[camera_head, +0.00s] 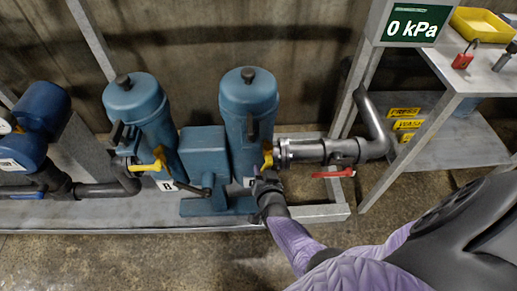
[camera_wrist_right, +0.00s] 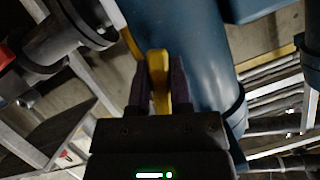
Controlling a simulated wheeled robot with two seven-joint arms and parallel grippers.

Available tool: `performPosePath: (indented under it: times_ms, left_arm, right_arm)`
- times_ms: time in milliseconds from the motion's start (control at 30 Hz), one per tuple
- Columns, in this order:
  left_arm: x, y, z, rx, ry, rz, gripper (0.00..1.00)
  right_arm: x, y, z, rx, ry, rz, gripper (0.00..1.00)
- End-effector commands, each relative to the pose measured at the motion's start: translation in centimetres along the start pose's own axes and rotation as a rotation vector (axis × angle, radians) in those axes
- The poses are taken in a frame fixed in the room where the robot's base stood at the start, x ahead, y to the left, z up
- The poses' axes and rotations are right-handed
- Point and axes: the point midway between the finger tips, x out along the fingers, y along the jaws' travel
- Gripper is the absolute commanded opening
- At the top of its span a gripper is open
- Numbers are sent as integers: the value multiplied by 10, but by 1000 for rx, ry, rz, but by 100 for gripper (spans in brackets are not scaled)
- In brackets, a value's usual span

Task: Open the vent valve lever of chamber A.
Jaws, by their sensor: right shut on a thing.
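Chamber A (camera_head: 248,98) is the right one of two blue upright cylinders in the head view, with a partly hidden white label (camera_head: 249,182) at its foot. Its yellow vent valve lever (camera_head: 267,158) is at its lower right side. My right gripper (camera_head: 267,176) is at this lever, reaching in from the front. In the right wrist view the yellow lever (camera_wrist_right: 158,65) stands between the two dark fingers, which are shut on it. The gripper (camera_wrist_right: 159,88) covers part of the lever. My left gripper is not in view.
Chamber B (camera_head: 138,105) with its own yellow lever (camera_head: 150,165) stands to the left. A grey pipe with a red lever (camera_head: 333,173) is close on the right. A display (camera_head: 414,24) reads 0 kPa. A red padlock (camera_head: 463,60) lies on a table at the right.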

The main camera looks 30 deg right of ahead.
Motion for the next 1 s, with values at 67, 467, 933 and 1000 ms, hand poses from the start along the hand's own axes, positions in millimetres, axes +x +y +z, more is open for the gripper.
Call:
performPosePath:
  times_ms: [67, 467, 933, 1000]
  left_arm:
    - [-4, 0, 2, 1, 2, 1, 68]
    - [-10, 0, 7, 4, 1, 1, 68]
    - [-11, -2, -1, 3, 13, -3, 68]
    - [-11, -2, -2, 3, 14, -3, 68]
  right_arm:
    - [-1, 2, -1, -54, -3, 24, 0]
    - [-1, 15, -2, -267, -2, 111, 0]
    - [-1, 18, -3, -329, 0, 136, 0]
    - [-1, 18, -3, -329, 0, 136, 0]
